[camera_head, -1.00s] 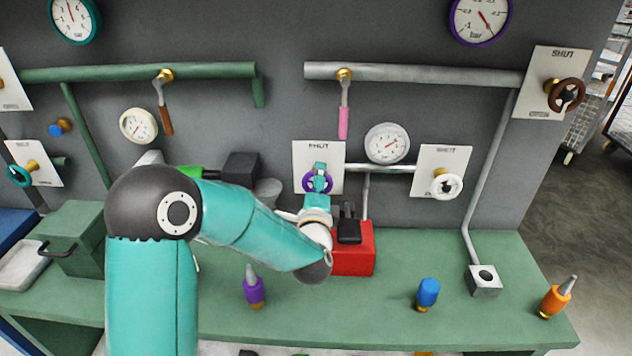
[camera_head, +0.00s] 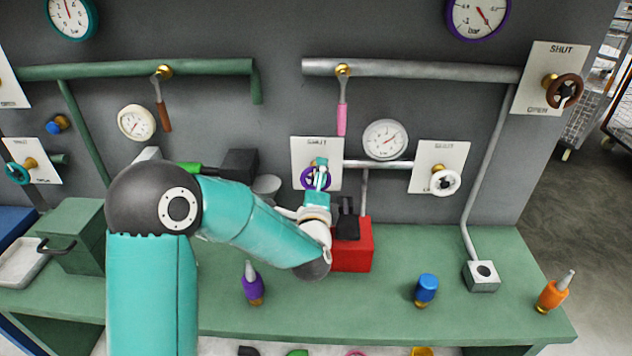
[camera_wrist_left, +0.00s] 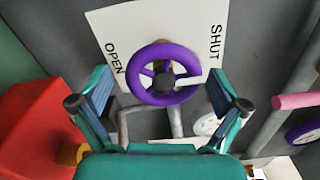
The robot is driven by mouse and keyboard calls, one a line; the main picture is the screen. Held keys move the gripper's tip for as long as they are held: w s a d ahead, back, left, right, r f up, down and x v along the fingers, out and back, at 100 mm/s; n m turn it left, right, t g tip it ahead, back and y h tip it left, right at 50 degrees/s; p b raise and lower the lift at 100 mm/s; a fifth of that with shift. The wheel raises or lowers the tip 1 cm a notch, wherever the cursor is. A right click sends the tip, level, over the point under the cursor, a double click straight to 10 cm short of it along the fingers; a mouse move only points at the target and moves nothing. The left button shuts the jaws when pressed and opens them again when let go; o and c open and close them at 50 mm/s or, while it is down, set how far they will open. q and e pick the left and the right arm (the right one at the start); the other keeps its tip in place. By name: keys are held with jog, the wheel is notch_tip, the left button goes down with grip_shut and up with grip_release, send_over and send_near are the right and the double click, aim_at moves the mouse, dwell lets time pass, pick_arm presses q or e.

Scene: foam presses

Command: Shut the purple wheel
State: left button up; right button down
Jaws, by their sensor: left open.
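The purple wheel (camera_head: 307,182) sits on a white plate (camera_head: 331,149) on the grey wall, with SHUT at the plate's top in the head view. In the left wrist view the wheel (camera_wrist_left: 142,62) is a purple ring with a dark hub, between the words OPEN at left and SHUT at right. My left gripper (camera_head: 319,172) is in front of the wheel and partly hides it. In the wrist view the left gripper (camera_wrist_left: 158,98) is open, one finger on each side of the wheel's lower part. Contact cannot be told. My right gripper is not in view.
A red box (camera_head: 352,255) with a black top stands on the green bench (camera_head: 390,320) just right of the left gripper. A white wheel (camera_head: 445,182) is to the right, and a pink-handled lever (camera_head: 342,120) hangs above. A purple-and-grey bottle (camera_head: 252,285) stands in front.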

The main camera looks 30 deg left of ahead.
pick_arm(q)
jog(key=v, duration=0.7)
jog(key=shift+s+d, duration=0.15)
jog(key=shift+s, duration=0.1)
dwell(0.4)
